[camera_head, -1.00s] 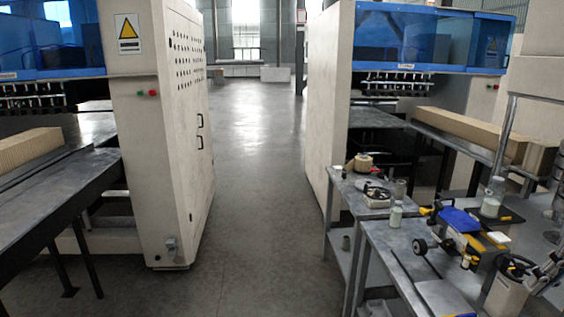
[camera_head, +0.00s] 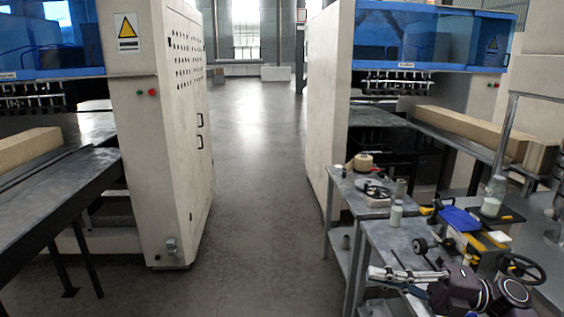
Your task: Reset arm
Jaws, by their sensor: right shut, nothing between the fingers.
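My right gripper (camera_head: 376,273) is at the lower right, with its silver fingers pointing left. It is shut and empty. The dark wrist and forearm of my right arm (camera_head: 480,296) reach in from the bottom right, in front of the grey metal workbench (camera_head: 378,236). The arm hides part of the bench's near end. I cannot tell whether the gripper touches the bench. My left gripper is not in view.
The bench holds a blue and yellow tool (camera_head: 461,221), small bottles (camera_head: 396,214), a tape roll (camera_head: 363,161) and a black handwheel (camera_head: 522,270). White machines (camera_head: 165,130) stand on both sides. The aisle floor (camera_head: 255,160) between them is clear.

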